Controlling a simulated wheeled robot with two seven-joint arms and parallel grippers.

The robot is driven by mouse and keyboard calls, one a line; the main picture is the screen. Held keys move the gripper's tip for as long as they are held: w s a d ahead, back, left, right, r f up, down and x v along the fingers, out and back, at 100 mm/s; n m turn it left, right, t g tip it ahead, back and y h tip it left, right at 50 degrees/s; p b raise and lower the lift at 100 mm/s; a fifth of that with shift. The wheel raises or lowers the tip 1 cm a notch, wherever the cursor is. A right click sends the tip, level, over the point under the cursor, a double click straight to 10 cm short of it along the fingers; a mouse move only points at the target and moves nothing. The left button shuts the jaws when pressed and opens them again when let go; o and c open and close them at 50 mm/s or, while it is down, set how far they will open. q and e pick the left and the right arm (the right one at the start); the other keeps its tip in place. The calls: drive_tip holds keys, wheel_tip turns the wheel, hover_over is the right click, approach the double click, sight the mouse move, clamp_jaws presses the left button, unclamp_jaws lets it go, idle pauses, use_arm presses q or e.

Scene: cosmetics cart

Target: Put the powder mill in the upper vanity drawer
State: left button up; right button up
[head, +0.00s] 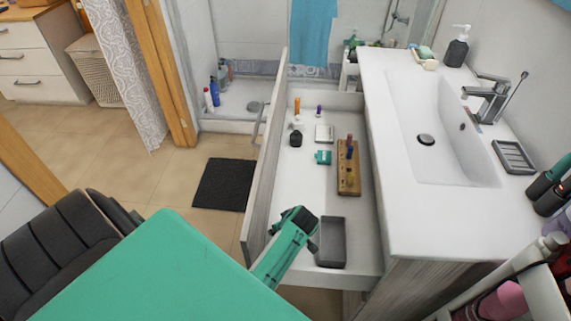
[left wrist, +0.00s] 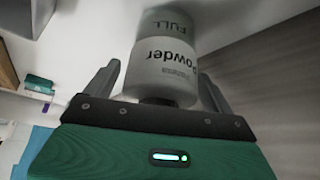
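The powder mill (left wrist: 166,65) is a grey cylinder lettered "powder" and "FULL", upside down in the left wrist view. It stands out between the fingers of my left gripper (left wrist: 160,88), with a visible gap beside the left finger, so the fingers look open around it. In the head view my left gripper (head: 298,218) is at the near left part of the open vanity drawer (head: 300,184), beside its front panel. The mill is not clearly visible there, hidden by the gripper. My right gripper is not in view.
The drawer holds a grey tray (head: 331,243), a wooden block with bottles (head: 348,178), a dark bottle (head: 296,138), a teal box (head: 323,157) and a white square item (head: 324,133). The sink counter (head: 400,220) borders it on the right.

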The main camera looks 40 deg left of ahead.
use_arm(q)
drive_tip(key=shift+r, duration=0.25)
drive_tip(key=v, duration=0.7)
drive_tip(key=shift+s+r, duration=0.1)
drive_tip(key=shift+r, duration=0.05)
